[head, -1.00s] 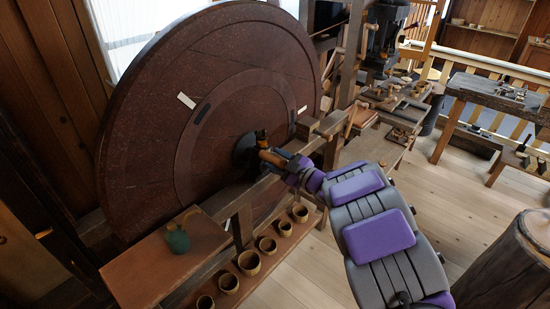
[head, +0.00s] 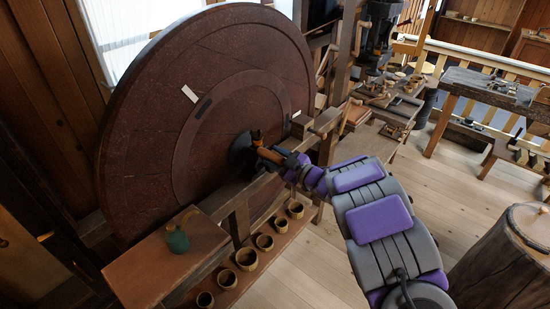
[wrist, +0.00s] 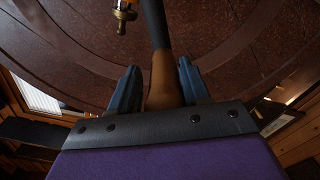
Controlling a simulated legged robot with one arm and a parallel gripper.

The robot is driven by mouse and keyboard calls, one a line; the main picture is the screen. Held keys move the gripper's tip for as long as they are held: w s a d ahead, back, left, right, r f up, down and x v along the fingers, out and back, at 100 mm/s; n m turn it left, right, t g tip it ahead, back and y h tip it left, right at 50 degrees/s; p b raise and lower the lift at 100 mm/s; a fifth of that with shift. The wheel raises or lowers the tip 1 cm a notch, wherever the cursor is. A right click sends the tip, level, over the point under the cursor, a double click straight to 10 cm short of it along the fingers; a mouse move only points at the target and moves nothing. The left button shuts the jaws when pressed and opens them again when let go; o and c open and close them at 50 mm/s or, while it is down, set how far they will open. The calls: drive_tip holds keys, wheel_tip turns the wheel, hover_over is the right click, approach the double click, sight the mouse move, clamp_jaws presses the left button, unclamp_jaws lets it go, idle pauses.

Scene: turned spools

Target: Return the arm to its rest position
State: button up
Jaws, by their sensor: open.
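My gripper (head: 280,158) is at the end of my purple and grey arm, close to the hub of the large dark red wheel. In the wrist view my gripper (wrist: 158,82) has its two dark fingers apart. A brown turned wooden piece (wrist: 164,78) lies between them, in line with a dark shaft (wrist: 155,22). The brown piece also shows in the head view (head: 270,155), pointing at the hub. I cannot tell whether either finger touches it.
The large wheel (head: 150,130) stands just beyond my gripper. A wooden frame rail (head: 262,185) runs beside it. Several small wooden cups (head: 247,259) stand on a low shelf. A green jar (head: 176,239) sits on a board (head: 150,268). A stump (head: 500,265) stands at right.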

drive_tip(key=shift+d, duration=0.1)
drive_tip(key=v, duration=1.1)
idle(0.4)
idle(0.3)
